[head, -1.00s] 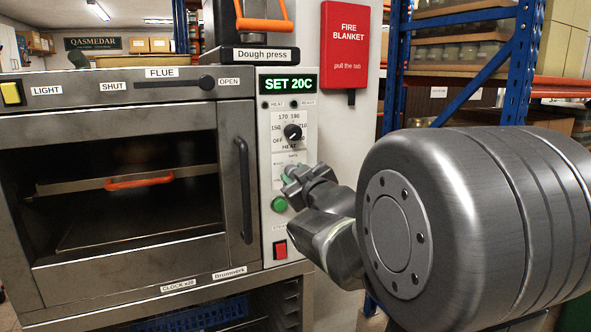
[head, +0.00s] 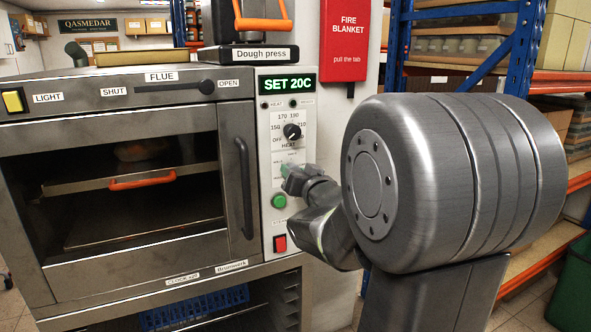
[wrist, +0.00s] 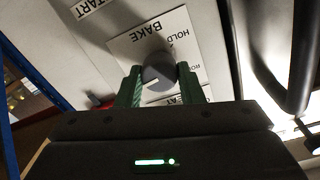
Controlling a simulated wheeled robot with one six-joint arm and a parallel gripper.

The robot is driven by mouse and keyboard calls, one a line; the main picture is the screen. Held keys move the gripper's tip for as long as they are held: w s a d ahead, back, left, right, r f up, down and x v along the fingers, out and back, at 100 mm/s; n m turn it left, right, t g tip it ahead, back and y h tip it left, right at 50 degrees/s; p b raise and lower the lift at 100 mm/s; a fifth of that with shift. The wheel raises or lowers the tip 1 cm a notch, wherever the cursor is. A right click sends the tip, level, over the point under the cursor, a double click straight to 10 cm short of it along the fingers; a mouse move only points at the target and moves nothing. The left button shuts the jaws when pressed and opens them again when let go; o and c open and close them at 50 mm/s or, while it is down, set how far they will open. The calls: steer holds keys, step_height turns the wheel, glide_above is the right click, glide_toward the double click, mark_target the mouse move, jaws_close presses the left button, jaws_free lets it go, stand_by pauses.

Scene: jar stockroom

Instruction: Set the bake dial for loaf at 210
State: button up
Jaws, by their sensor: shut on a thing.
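The oven's control panel (head: 305,221) carries a black heat dial (head: 292,131) with marks from OFF through 150, 170 and 190 to 210. Where its pointer stands is too small to tell. The display (head: 288,83) above it reads SET 20C. My gripper (head: 289,181) is at the panel below the heat dial. In the wrist view its green fingers (wrist: 159,82) are shut on a round grey knob (wrist: 158,66) on a plate lettered BAKE and HOLD, seen upside down. The knob's pointer is not clear. In the head view my gripper hides this knob.
A green button (head: 279,201) and a red switch (head: 280,242) sit just below my gripper. The oven door handle (head: 243,187) stands out to the left. A START label (wrist: 92,5) shows near the knob. Shelving (head: 525,55) stands behind at right.

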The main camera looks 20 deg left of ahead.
steer(key=shift+f+m, duration=0.15)
steer(key=shift+m, duration=0.25)
steer(key=o, duration=1)
steer(key=shift+d, duration=0.1)
steer(key=v, duration=1.3)
steer(key=shift+s+d+p, duration=0.25)
steer(key=shift+s+p, duration=0.05)
steer(key=shift+p, duration=0.05)
steer(key=shift+w+a, duration=0.1)
steer(key=x, duration=1.3)
steer(key=shift+w+a, duration=0.25)
steer(key=shift+a, duration=0.05)
steer(key=shift+s+d, duration=0.1)
steer(key=shift+d, duration=0.05)
